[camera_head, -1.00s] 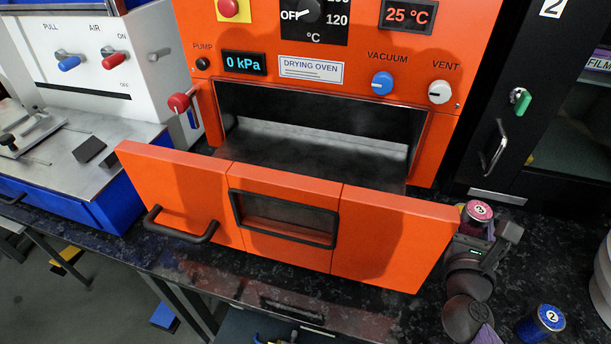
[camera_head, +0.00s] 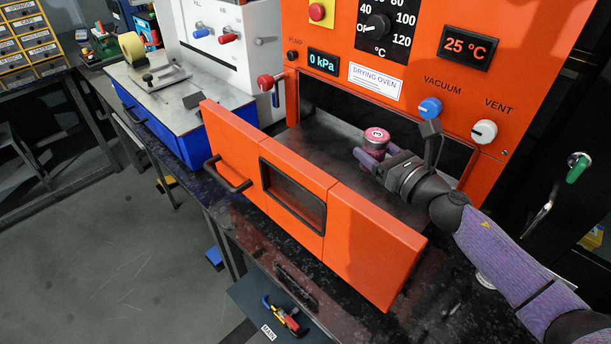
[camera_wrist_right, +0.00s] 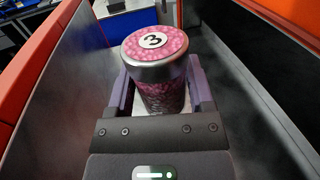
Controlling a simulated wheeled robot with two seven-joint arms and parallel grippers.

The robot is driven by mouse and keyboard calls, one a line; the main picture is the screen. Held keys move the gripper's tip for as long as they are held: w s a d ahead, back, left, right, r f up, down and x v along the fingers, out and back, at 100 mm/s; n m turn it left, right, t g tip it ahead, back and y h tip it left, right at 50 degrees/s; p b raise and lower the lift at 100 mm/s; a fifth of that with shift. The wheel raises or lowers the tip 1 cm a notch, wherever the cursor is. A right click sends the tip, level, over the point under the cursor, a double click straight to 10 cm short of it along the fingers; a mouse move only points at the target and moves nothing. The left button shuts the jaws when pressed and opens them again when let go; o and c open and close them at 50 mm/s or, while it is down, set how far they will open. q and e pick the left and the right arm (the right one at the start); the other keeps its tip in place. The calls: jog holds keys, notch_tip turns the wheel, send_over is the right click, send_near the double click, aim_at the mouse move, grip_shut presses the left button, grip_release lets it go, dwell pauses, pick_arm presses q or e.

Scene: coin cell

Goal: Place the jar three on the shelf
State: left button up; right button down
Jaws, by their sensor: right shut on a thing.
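Jar three (camera_head: 375,141) is a small pink jar with a silver rim and a pink lid marked 3. In the head view it is held over the drying oven's pulled-out drawer, near the oven mouth. My right gripper (camera_head: 381,160) is shut on it. In the right wrist view the jar (camera_wrist_right: 160,92) stands upright between the two purple fingers (camera_wrist_right: 158,95). The orange oven drawer (camera_head: 373,238) is open, and its grey shelf (camera_head: 312,148) shows inside. I cannot tell whether the jar's base touches the shelf. My left gripper is not in view.
The orange drying oven (camera_head: 468,90) rises behind the jar, with knobs and displays. The drawer's front panel stands on the near side. A blue and white machine (camera_head: 176,120) stands at the left. The shelf left of the jar is clear.

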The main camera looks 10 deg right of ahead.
notch_tip(320, 180, down, 4)
jog(key=b, duration=0.2)
jog(key=shift+a+f+b, duration=0.15)
jog(key=shift+b, duration=0.15)
notch_tip(320, 180, down, 6)
jog(key=b, duration=0.3)
jog(key=shift+w, duration=0.1)
jog(key=shift+r, duration=0.2)
jog(key=shift+f, duration=0.15)
jog(key=shift+c, duration=0.5)
grip_release()
jog(key=shift+o, duration=0.5)
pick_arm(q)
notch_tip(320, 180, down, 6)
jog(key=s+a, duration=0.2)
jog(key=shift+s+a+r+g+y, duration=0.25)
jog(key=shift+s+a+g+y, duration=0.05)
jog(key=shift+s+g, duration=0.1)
